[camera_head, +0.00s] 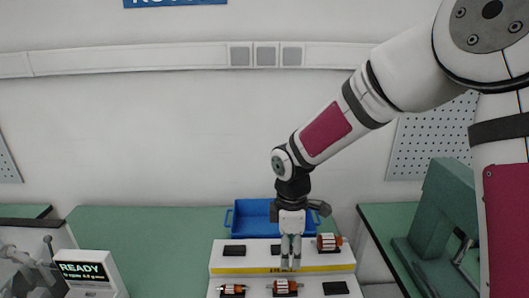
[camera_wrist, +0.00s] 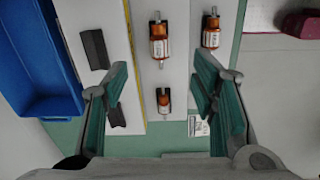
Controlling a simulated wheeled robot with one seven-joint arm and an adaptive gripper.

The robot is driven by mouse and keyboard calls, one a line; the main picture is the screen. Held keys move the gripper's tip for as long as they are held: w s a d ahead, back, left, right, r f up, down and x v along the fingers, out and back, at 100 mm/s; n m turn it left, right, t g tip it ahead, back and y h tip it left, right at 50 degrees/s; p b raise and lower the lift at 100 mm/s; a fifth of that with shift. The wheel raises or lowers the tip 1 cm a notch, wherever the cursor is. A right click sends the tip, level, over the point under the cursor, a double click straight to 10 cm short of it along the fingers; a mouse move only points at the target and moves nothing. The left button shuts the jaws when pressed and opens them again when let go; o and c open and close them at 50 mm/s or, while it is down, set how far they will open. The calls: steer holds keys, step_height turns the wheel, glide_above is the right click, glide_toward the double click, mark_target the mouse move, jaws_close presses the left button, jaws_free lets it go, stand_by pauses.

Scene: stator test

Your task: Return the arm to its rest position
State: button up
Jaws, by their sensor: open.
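My arm reaches in from the upper right in the head view and bends down over the white stepped stand (camera_head: 225,262). My gripper (camera_head: 291,264) hangs pointing down in front of the stand's yellow-striped step. In the wrist view my gripper (camera_wrist: 161,68) has its two green-lined fingers spread apart, with nothing held between them. Copper-wound rotors lie below and beyond the fingers: one at the upper middle (camera_wrist: 158,46), one at the upper right (camera_wrist: 211,36) and one between the fingers (camera_wrist: 164,102). They appear apart from the fingers.
A blue bin (camera_head: 248,213) stands behind the stand on the green table (camera_head: 140,235). Dark empty-looking pads (camera_head: 234,250) sit on the stand. A display reading READY (camera_head: 83,271) is at the left. A green machine (camera_head: 440,215) stands at the right.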

steer(key=s+d+r+m+t, duration=0.2)
steer(key=s+d+r+m, duration=0.4)
steer(key=s+r+m, duration=0.2)
steer(key=s+d+r+m+t, duration=0.3)
steer(key=s+d+r+m, duration=0.3)
steer(key=s+r+m, duration=0.3)
steer(key=s+r, duration=0.3)
steer(key=s, duration=0.1)
steer(key=shift+s+r, duration=0.15)
steer(key=shift+s, duration=0.2)
steer(key=shift+a, duration=0.15)
